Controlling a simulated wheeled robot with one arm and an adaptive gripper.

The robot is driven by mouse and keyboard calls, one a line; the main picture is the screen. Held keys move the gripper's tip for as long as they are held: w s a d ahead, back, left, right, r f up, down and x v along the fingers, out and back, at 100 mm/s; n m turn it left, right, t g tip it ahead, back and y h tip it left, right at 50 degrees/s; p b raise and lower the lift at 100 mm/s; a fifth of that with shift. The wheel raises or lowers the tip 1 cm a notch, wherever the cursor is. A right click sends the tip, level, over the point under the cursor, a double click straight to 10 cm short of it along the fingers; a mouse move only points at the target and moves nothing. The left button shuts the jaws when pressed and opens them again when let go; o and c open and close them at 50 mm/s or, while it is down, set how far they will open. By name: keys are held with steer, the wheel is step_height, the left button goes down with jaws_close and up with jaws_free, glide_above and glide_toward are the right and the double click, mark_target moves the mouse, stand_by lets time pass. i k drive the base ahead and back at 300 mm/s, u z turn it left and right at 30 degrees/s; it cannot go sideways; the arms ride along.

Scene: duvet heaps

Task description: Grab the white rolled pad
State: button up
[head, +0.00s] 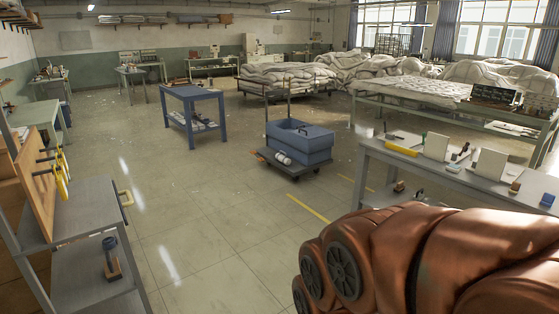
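A small white roll (283,158), which looks like the rolled pad, lies at the front of a low wheeled cart (292,173), against a blue bin (308,148). It is small in the head view, so its details are hard to tell. Whitish items (203,123) also lie on the lower shelf of a blue table (190,92); I cannot tell whether any is a rolled pad. My copper-coloured arm fills the lower right corner. My gripper is not in view.
A grey workbench (400,166) with boards and small items stands at right. A grey shelf unit (80,246) with yellow-handled tools stands at left. White duvet heaps (400,68) lie at the back. The middle floor (215,195) is clear.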

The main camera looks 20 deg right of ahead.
mark_target(278, 156)
steer(key=z, duration=0.2)
steer(key=i, duration=2.2)
steer(key=z, duration=0.4)
steer(key=i, duration=5.3)
steer(key=u, duration=0.05)
